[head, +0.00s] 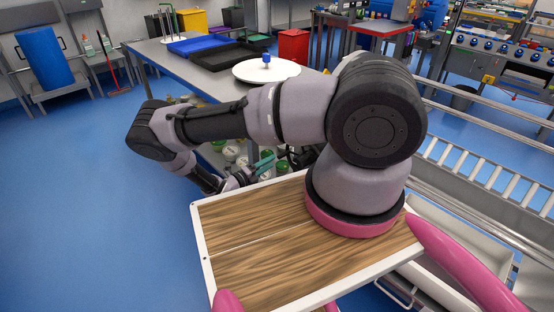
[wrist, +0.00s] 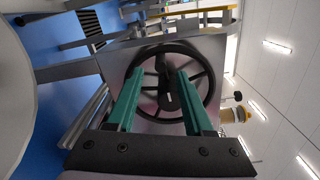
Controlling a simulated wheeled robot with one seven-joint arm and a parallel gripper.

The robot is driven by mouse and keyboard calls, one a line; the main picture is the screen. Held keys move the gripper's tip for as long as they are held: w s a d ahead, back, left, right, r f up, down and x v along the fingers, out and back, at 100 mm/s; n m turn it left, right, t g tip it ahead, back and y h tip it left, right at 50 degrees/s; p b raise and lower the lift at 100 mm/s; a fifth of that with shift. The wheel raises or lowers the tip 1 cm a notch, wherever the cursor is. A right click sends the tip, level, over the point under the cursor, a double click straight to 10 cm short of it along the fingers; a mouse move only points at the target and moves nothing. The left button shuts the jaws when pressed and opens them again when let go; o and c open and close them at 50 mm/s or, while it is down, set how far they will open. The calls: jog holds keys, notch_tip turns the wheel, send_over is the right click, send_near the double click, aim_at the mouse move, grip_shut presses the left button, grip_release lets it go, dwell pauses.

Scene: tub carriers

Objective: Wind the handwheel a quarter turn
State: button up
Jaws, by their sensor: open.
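The handwheel (wrist: 164,80) is a black spoked wheel with a dark hub, in the middle of the wrist view, in front of a grey panel (wrist: 112,62). My gripper (wrist: 158,74) is open, with its two green fingers apart and pointing at the wheel. The fingertips overlap the wheel's face in the picture, one on each side of the hub. I cannot tell whether they touch it. The lower rim is partly hidden by the fingers. In the head view my gripper (head: 262,164) is beyond the wooden deck, and the wheel cannot be made out clearly there.
A grey table (head: 170,75) with a white round disc (head: 250,72) and dark trays (head: 222,55) stands beyond my arm. A railing (head: 480,165) runs along the right. The blue floor (head: 80,170) at the left is clear.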

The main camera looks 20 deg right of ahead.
jog(key=shift+v, duration=2)
